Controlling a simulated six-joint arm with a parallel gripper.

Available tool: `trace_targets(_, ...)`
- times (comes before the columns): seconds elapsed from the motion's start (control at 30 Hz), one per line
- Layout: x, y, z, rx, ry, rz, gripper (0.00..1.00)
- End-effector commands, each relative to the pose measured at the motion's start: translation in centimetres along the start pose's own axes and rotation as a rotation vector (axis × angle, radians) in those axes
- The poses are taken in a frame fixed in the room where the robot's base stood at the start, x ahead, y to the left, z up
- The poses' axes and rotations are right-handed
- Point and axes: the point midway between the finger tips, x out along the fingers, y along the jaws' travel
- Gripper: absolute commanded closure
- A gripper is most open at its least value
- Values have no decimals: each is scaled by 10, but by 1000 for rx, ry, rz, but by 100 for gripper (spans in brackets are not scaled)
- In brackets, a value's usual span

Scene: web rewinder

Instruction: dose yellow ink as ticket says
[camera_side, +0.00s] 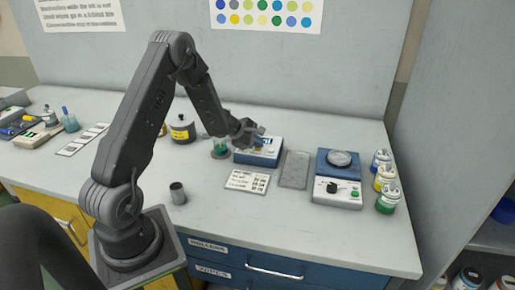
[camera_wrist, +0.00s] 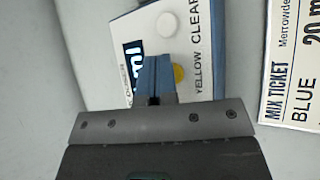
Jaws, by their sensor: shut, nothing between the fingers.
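The dosing unit (camera_side: 258,150) is a blue and white box on the bench. In the wrist view its white panel (camera_wrist: 205,42) has a dark display reading "ml", a white button (camera_wrist: 167,24), a yellow button (camera_wrist: 179,73) and the words YELLOW and CLEAR. My gripper (camera_wrist: 155,75) is shut and empty, its blue fingers over the panel beside the yellow button, partly covering the display. Whether it touches the panel I cannot tell. In the side view my gripper (camera_side: 256,133) is above the unit. The mix ticket (camera_wrist: 278,60) shows BLUE and "20 m"; the rest is cut off.
The ticket card (camera_side: 248,181) lies in front of the unit. A grey pad (camera_side: 294,169) and a scale (camera_side: 338,192) with a round dish stand to the right, then ink bottles (camera_side: 384,178). A beaker (camera_side: 220,148) is left of the unit. A metal cup (camera_side: 177,193) stands nearer my base.

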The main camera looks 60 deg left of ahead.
Motion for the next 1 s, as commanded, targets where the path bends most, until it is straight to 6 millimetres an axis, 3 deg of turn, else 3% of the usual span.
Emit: trace_targets(1.0, -18, 13, 13, 1, 0, 1, 100)
